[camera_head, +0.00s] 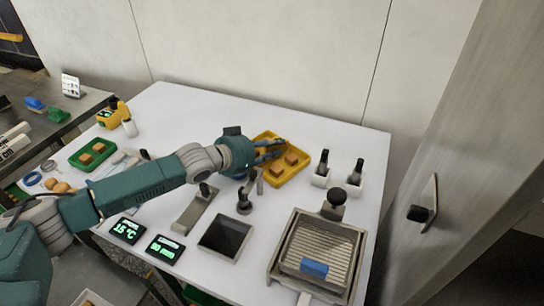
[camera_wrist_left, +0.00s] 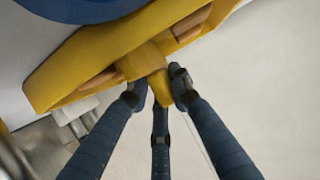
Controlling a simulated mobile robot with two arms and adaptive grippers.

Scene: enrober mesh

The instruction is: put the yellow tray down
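The yellow tray (camera_head: 291,174) is at the back middle of the white table, with brown blocks (camera_head: 291,158) in it. My left gripper (camera_head: 270,152) is at the tray's left side. In the left wrist view the tray (camera_wrist_left: 85,62) fills the upper left, and its fingers (camera_wrist_left: 158,92) close around a yellow tab on the tray's edge. I cannot tell whether the tray touches the table. My right gripper is not in view.
Two dark-handled tools in white holders (camera_head: 320,178) stand right of the tray. A ribbed metal machine (camera_head: 318,255) and a dark square bin (camera_head: 226,238) are nearer the front. A green tray (camera_head: 78,163) with brown blocks lies at the left.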

